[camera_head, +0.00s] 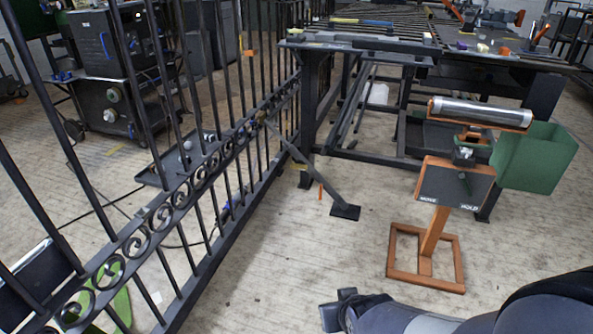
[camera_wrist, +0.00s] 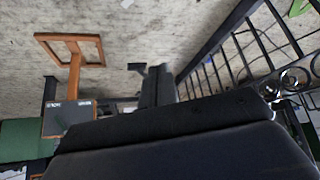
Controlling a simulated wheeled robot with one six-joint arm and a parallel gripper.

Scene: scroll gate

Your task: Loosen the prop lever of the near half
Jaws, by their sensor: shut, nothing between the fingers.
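The black scroll gate (camera_head: 196,178) runs diagonally across the left of the head view. A grey diagonal prop (camera_head: 312,172) runs from its rail down to a dark foot plate (camera_head: 345,211) on the floor. A small brownish fitting (camera_head: 261,116) sits where the prop meets the gate; I cannot tell whether it is the prop lever or how it is set. My gripper (camera_head: 338,312) is at the bottom of the head view, low over open floor, apart from gate and prop. It is shut and empty. The wrist view shows my gripper (camera_wrist: 151,72) and part of the gate (camera_wrist: 250,50).
An orange stand (camera_head: 428,243) with a dark panel (camera_head: 455,186) lettered MOVE and HOLD stands right of my gripper; its base (camera_wrist: 98,50) shows in the wrist view. A green bin (camera_head: 535,157) and a black workbench (camera_head: 400,55) are behind.

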